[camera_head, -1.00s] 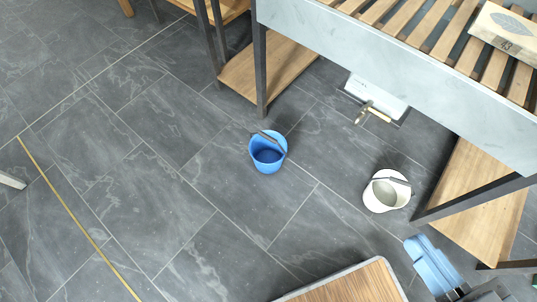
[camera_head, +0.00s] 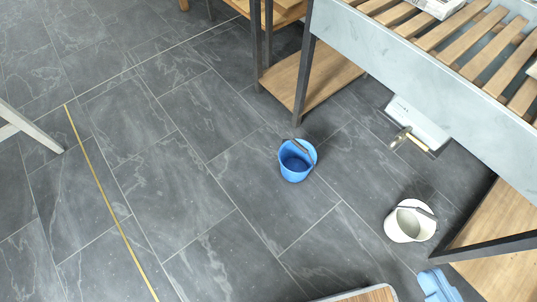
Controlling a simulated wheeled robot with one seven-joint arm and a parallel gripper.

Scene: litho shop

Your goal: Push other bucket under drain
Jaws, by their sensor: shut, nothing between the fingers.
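A blue bucket (camera_head: 297,161) stands upright and open on the dark tiled floor, in front of a table leg. A white bucket (camera_head: 410,220) with a dark handle stands to its right and nearer, beside the right-hand frame. The buckets are well apart. Above and between them, by the sink-like trough (camera_head: 428,62), is a white rectangular piece (camera_head: 415,121). A brass-coloured piece (camera_head: 401,137) with a pale handle is at its lower edge. I cannot tell whether either is the drain. My gripper is not in view.
A wooden lower shelf (camera_head: 325,85) and dark legs stand behind the blue bucket. Another wooden panel (camera_head: 500,240) with a dark bar is right of the white bucket. A light blue object (camera_head: 437,285) and a wooden top (camera_head: 365,296) reach in from below. The left floor is mostly clear.

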